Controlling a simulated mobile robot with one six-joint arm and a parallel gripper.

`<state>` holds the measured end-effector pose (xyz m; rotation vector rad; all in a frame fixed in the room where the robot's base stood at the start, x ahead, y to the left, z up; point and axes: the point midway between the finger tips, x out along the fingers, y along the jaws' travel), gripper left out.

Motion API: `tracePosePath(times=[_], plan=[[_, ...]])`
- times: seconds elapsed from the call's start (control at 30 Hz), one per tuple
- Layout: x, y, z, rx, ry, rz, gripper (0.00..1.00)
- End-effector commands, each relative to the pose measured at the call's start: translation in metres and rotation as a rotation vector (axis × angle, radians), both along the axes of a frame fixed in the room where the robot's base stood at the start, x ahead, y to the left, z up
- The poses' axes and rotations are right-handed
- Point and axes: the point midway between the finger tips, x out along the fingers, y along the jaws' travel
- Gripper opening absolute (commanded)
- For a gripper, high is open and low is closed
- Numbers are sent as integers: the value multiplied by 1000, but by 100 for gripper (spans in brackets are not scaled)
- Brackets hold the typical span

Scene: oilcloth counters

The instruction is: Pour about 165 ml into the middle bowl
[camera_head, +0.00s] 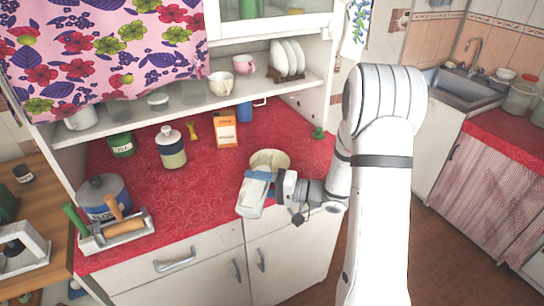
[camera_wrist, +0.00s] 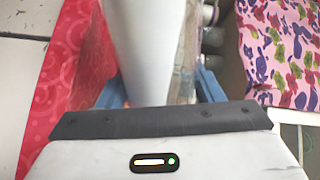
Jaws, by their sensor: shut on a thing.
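My gripper (camera_head: 279,187) is shut on a white-and-blue carton (camera_head: 251,197) near the front edge of the red counter. In the wrist view, the carton's pale side (camera_wrist: 150,50) stands between the blue fingers of my gripper (camera_wrist: 160,92). The carton looks tilted; I cannot make out its opening or any liquid coming out. A cream bowl (camera_head: 270,157) sits on the counter just behind the carton and gripper, which hide its front part. I cannot see inside it clearly. No other bowl shows clearly on this counter; my arm covers the area to the right.
An orange box (camera_head: 226,131), a blue mug (camera_head: 244,112) and a lidded jar (camera_head: 171,148) stand behind. A shelf (camera_head: 190,106) overhangs the back. The red counter's (camera_head: 190,205) middle-left is clear.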

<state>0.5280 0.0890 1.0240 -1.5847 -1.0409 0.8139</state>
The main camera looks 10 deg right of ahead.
Motion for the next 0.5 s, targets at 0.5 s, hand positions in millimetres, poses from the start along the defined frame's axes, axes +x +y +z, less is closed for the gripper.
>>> tracePosePath(times=[0.5], plan=[[6, -2, 9, 31, 64, 1, 16]])
